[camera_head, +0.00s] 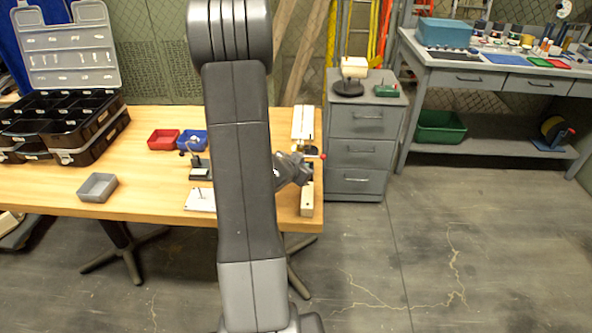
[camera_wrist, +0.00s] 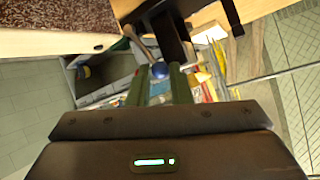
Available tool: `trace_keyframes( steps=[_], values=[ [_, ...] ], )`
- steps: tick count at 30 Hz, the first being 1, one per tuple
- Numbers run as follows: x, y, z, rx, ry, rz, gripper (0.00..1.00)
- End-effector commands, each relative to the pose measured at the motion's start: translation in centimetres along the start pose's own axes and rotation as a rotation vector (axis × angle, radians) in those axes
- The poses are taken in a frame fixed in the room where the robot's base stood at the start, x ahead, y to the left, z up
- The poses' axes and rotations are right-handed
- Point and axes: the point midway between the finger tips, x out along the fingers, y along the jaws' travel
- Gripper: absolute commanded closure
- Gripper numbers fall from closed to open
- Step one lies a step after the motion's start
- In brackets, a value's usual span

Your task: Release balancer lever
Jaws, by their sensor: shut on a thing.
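The balancer (camera_head: 303,122) stands at the right end of the wooden table, a pale upright part with dark parts below it. Its lever has a red knob (camera_head: 322,156) that sticks out past the table's right edge. My gripper (camera_head: 300,168) is at the lever, partly hidden behind my arm. In the wrist view my gripper's green fingers (camera_wrist: 160,76) are close together at the end of a thin rod, the lever (camera_wrist: 138,42). A black bracket (camera_wrist: 172,32) of the balancer is just beyond them. The exact grip is small and hard to see.
The table (camera_head: 150,205) bears a red bin (camera_head: 163,139), a blue bin (camera_head: 193,141), a grey bin (camera_head: 97,187) and a black organizer case (camera_head: 85,135). A grey drawer cabinet (camera_head: 366,150) stands close to the right. The floor (camera_head: 440,250) at front right is clear.

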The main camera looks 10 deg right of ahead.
Motion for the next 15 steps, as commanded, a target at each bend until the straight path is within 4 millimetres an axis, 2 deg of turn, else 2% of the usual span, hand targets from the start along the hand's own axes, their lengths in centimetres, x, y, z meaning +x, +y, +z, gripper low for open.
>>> trace_keyframes(
  steps=[6,15],
  values=[
    [0.5,1.1,-0.5,0.138,-0.074,-0.058,1.00],
    [0.6,1.9,-1.1,0.255,-0.144,-0.109,1.00]
  ],
)
